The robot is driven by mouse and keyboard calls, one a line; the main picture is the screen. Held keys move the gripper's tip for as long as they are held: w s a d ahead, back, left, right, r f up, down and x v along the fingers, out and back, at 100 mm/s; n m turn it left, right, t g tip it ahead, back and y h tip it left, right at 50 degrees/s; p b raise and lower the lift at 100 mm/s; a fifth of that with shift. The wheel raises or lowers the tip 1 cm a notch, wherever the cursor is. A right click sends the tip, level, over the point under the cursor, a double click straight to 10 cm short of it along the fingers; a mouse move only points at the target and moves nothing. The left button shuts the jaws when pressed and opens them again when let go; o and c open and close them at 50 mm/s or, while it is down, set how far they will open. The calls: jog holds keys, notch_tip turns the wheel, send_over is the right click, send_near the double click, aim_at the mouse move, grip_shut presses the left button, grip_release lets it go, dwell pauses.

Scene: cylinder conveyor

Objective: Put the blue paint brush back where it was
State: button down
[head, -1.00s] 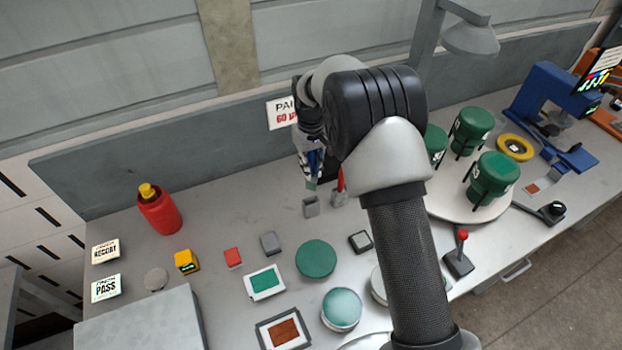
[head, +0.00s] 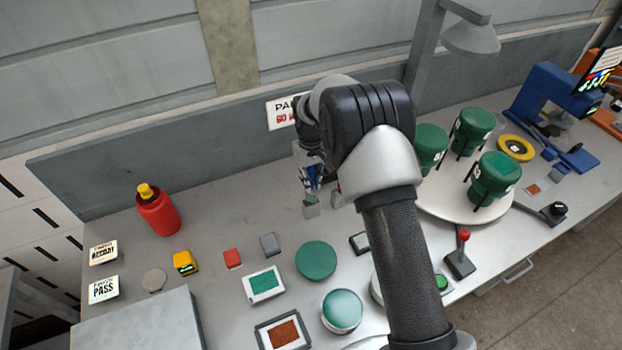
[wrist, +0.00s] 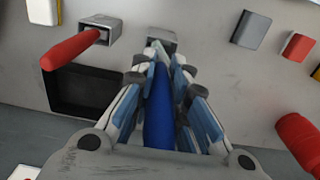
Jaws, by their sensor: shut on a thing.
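My gripper (head: 311,185) points down and is shut on the blue paint brush (wrist: 158,112), whose handle runs between the fingers in the wrist view. A small grey holder (head: 311,210) stands directly below the fingertips; it also shows in the wrist view (wrist: 163,38), just beyond them. The brush's lower end is hidden at the holder, so I cannot tell how far in it is. A red brush (wrist: 72,48) sits in a similar grey holder (wrist: 103,28) beside it. The head view mostly hides the red brush behind my arm.
A red bottle (head: 159,212) stands left on the bench. A paint sign (head: 281,113) is behind my gripper. Green pots (head: 495,178) on a round turntable (head: 460,208) stand right. Small blocks and a green disc (head: 316,260) lie in front.

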jog(key=c, duration=1.6)
grip_release()
jog(key=shift+f, duration=0.15)
jog(key=shift+o, duration=0.2)
